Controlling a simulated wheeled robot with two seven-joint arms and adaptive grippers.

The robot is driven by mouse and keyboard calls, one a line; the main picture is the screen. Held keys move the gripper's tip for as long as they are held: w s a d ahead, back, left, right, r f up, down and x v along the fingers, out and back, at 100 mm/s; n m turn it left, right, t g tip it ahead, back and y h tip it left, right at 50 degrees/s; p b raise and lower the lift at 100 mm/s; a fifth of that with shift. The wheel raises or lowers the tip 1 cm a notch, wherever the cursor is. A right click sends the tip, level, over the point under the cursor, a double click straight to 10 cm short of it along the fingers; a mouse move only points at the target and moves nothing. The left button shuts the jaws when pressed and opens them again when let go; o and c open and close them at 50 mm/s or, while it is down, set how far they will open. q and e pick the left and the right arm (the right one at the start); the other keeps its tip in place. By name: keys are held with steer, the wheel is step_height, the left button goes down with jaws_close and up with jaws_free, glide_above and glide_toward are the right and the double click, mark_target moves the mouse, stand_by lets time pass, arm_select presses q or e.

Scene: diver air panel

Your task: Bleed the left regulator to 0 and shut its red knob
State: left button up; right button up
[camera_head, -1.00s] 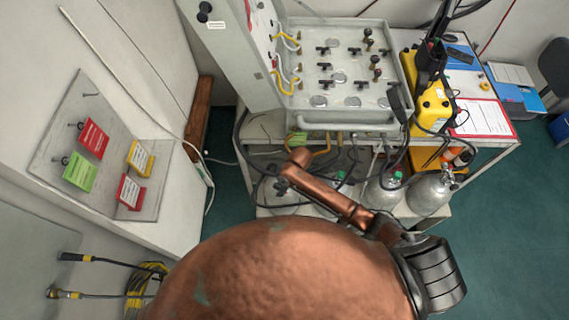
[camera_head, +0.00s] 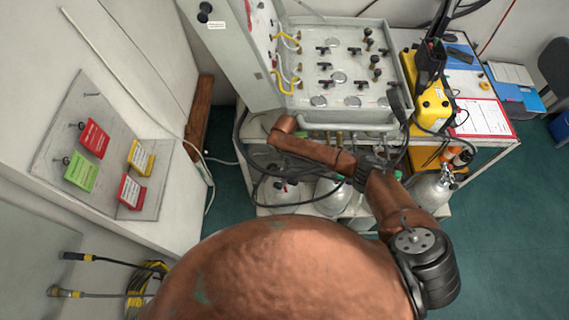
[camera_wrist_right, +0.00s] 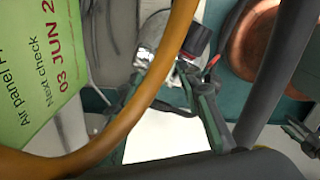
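The air panel box (camera_head: 345,120) stands open on the bench. Its face carries several gauges, dark T-handles and dark upright knobs (camera_head: 376,62). I cannot tell which is the left regulator, nor make out a red knob on the face or read the gauges. My right arm reaches under the panel's front edge; its gripper is hidden in the head view. In the right wrist view my right gripper (camera_wrist_right: 160,85) shows dark fingers apart, partly behind a yellow hose (camera_wrist_right: 165,75). A black fitting (camera_wrist_right: 198,42) with a red part is beyond. My left gripper is out of view.
A green tag (camera_wrist_right: 40,65) hangs close to the right wrist camera. Hoses droop below the panel, near gas cylinders (camera_head: 430,190). A yellow case (camera_head: 432,108) and red-bordered sheet (camera_head: 482,118) are on the bench. Tags hang on the left wall board (camera_head: 60,130).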

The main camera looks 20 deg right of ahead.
steer(key=shift+f, duration=0.8)
steer(key=shift+c, duration=0.4)
jaws_close()
